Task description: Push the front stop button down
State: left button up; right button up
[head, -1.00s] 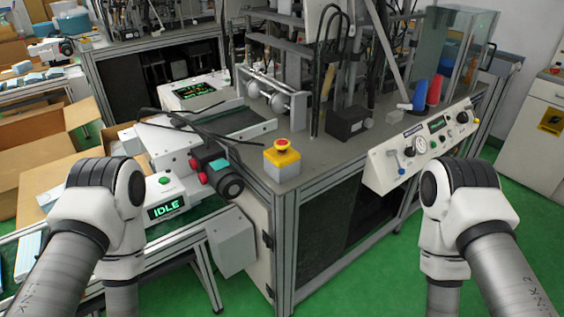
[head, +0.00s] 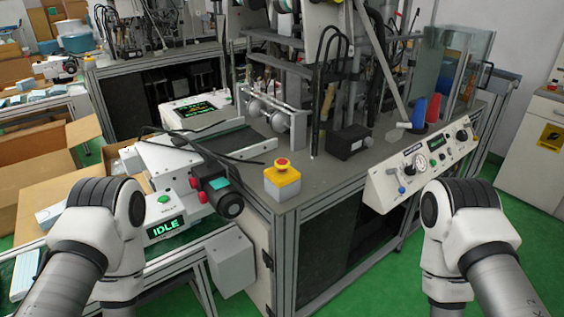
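The stop button (head: 282,163) is a red mushroom cap on a yellow box with a grey base (head: 283,186). It stands upright at the near corner of the machine's grey table top (head: 330,172). Both of my arms show at the lower left and lower right, well apart from the button. Neither gripper shows in the head view; I see only arm links. Nothing touches the button.
A white unit with a green button and an "IDLE" display (head: 166,228) stands left of the button. A control panel (head: 425,162) with a gauge and knobs is on the right. Machine posts and tubes rise behind. Open boxes (head: 45,165) lie at the left.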

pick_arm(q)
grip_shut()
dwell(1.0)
